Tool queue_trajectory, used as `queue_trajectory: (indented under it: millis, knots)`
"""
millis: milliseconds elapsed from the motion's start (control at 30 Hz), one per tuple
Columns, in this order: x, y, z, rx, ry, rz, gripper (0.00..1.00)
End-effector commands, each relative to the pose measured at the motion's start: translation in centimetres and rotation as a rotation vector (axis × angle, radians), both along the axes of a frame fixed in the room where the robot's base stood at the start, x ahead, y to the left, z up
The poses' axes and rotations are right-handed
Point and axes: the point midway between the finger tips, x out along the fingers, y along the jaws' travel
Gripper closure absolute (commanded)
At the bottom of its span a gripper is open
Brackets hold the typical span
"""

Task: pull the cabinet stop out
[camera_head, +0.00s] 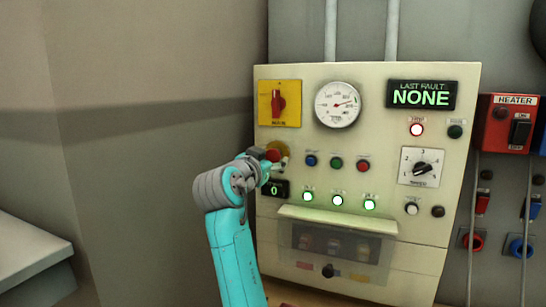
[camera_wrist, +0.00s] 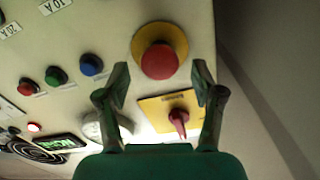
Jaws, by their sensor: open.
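The cabinet stop is a red mushroom button (camera_wrist: 159,61) on a round yellow collar (camera_wrist: 180,37). In the head view the stop (camera_head: 272,155) is on the left side of the cream panel, partly hidden by my gripper (camera_head: 277,165). In the wrist view my gripper (camera_wrist: 162,73) is open and empty, its fingertips apart on either side of the red head's lower edge in the picture. The head seems to lie just beyond the tips, and no contact shows. I cannot tell whether the button is pressed in.
A red rotary switch on a yellow plate (camera_head: 280,103) is above the stop, and a round gauge (camera_head: 338,104) is beside it. Blue, green and red buttons (camera_head: 336,162) are to the right. A small display (camera_head: 275,188) is just below. Free wall is to the left.

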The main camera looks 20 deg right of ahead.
Motion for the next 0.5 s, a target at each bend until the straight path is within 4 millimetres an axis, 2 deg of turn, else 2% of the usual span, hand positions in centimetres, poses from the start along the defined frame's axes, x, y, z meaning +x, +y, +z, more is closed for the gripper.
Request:
queue_trajectory:
  millis: [200,500]
  knots:
    - [1.9,-1.4,0.0,-0.001,0.001,0.000,0.33]
    - [2.4,-1.7,0.0,0.000,0.000,0.001,0.33]
